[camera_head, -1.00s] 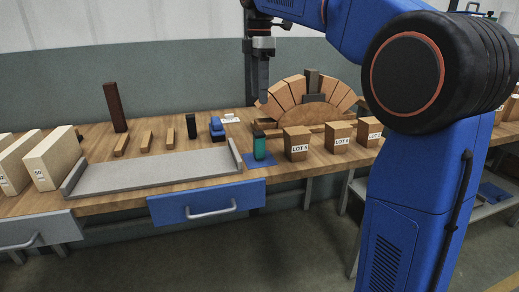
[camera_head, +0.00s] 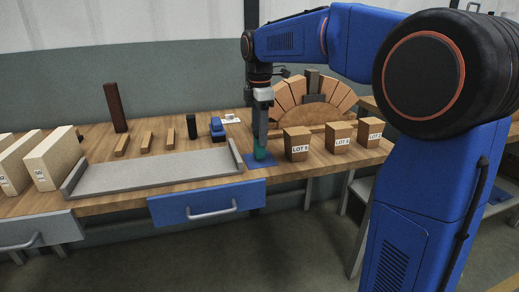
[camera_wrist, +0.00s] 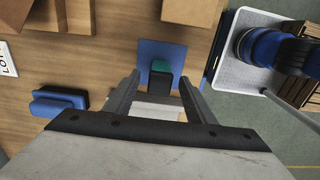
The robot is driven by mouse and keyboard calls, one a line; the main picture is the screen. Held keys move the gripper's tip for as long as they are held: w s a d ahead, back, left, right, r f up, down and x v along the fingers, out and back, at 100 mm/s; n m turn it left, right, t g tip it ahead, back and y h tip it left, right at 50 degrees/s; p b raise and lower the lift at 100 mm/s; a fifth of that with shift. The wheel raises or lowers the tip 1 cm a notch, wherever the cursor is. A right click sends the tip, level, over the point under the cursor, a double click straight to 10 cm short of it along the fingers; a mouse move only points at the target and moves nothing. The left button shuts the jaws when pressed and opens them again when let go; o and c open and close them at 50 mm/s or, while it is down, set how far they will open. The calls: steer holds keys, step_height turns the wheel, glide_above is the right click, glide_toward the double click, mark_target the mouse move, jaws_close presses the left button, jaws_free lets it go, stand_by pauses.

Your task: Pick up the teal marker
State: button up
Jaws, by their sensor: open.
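The teal marker (camera_head: 260,154), with a dark cap, stands upright on a small blue mat (camera_head: 266,164) near the front edge of the workbench. My gripper (camera_head: 261,138) points down over it, and its fingers hide the upper part of the marker in the head view. In the wrist view, the teal marker (camera_wrist: 160,66) and its black cap show between the two spread fingers of my gripper (camera_wrist: 160,82), on the blue mat (camera_wrist: 148,52). The jaws are open, and I cannot tell whether either finger touches the marker.
Boxes with LOT labels (camera_head: 297,148) stand right of the mat. A grey tray (camera_head: 150,177) lies to the left. A brick arch (camera_head: 315,108) stands behind. Small blocks, a black item (camera_head: 191,127) and a blue object (camera_head: 217,128) lie farther back.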

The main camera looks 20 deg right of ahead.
steer(key=shift+f, duration=1.55)
steer(key=c, duration=1.2)
steer(key=shift+o, duration=0.2)
step_height(320, 180, up, 10)
steer(key=o, duration=0.4)
steer(key=shift+c, duration=0.8)
